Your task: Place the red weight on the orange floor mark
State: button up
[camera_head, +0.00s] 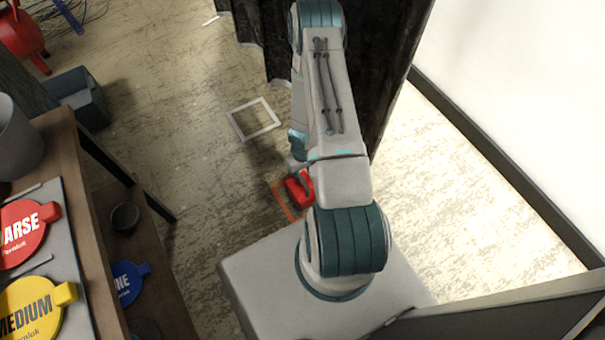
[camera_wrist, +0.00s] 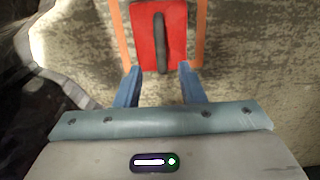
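The red weight (camera_wrist: 172,48) is a red block with a dark handle bar on top. In the wrist view it lies on the floor, inside the orange floor mark (camera_wrist: 200,38), with orange strips showing on both sides of it. The head view also shows the weight (camera_head: 301,189) and part of the orange mark (camera_head: 284,202), partly hidden by my arm. My gripper (camera_wrist: 159,72) has its two blue fingers apart, with a gap between them and nothing held. The fingertips are just short of the weight's near edge; I cannot tell their height above it.
A white square floor mark (camera_head: 233,123) lies further off on bare floor. A table (camera_head: 92,215) with red and yellow labelled discs stands at left, and a lower shelf (camera_head: 165,262) holds a cup and a blue disc. A dark panel (camera_head: 385,75) stands behind my arm.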

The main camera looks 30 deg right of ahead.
jog(key=w+a+r, duration=0.1)
jog(key=a+r, duration=0.2)
jog(key=r, duration=0.7)
jog(key=w+a+r+t+y, duration=0.1)
jog(key=w+a+r, duration=0.1)
jog(key=r, duration=0.8)
jog(key=w+a+r, duration=0.1)
jog(key=a+r, duration=0.2)
jog(key=r, duration=0.6)
jog(key=s+a+r, duration=0.2)
jog(key=s+r, duration=0.6)
jog(key=r, duration=0.1)
jog(key=s+a+r+h, duration=0.1)
jog(key=s+a+r, duration=0.1)
jog(key=s+r, duration=0.6)
notch_tip(320, 180, up, 2)
jog(key=shift+a+r+p, duration=0.2)
jog(key=shift+a+p, duration=0.05)
jog(key=shift+p, duration=0.1)
notch_tip(320, 180, up, 32)
jog(key=t+p, duration=0.1)
jog(key=p, duration=2.8)
jog(key=shift+d+m+t, duration=0.25)
jog(key=shift+m+t, duration=0.05)
jog(key=shift+t, duration=0.1)
